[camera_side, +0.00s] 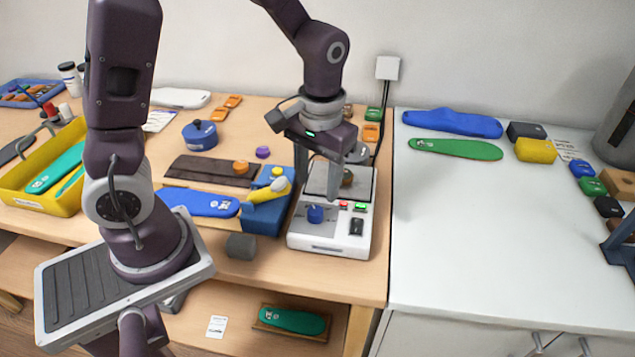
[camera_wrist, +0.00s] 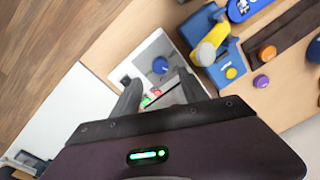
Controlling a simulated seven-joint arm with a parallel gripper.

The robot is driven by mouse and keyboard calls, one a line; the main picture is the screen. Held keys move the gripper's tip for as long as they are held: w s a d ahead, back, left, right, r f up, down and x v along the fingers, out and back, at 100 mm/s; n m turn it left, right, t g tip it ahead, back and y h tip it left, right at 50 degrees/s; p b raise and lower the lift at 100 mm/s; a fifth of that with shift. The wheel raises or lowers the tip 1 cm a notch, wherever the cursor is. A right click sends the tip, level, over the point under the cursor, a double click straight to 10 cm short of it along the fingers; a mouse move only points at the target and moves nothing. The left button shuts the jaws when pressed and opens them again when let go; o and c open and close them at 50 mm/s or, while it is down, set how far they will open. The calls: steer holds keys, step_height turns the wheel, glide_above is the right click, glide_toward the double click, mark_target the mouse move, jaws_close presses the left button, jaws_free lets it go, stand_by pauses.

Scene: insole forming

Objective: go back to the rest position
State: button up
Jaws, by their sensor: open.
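My gripper (camera_side: 318,185) hangs with its two fingers pointing down over the white control box (camera_side: 328,243). Its fingers are apart, with nothing seen between them. In the wrist view my gripper (camera_wrist: 160,92) also shows its two fingers spread over the white box (camera_wrist: 152,52). The box carries a blue knob (camera_side: 316,214), and green and red lit buttons beside it. I cannot tell from these views how far the fingertips are above the box.
A blue press with a yellow handle (camera_side: 268,193) stands just left of the box. A blue insole (camera_side: 200,202) and a grey block (camera_side: 240,246) are nearby. A yellow bin (camera_side: 72,135) is at far left. The white table (camera_side: 455,240) has wide bare room at right.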

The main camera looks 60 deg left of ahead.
steer(key=s+d+r+m+t, duration=0.1)
steer(key=s+r+m+t, duration=0.2)
steer(key=s+r, duration=1.1)
steer(key=t, duration=0.2)
steer(key=shift+r+m+t+h, duration=0.25)
steer(key=shift+m+t+h, duration=0.05)
steer(key=shift+m+t, duration=0.1)
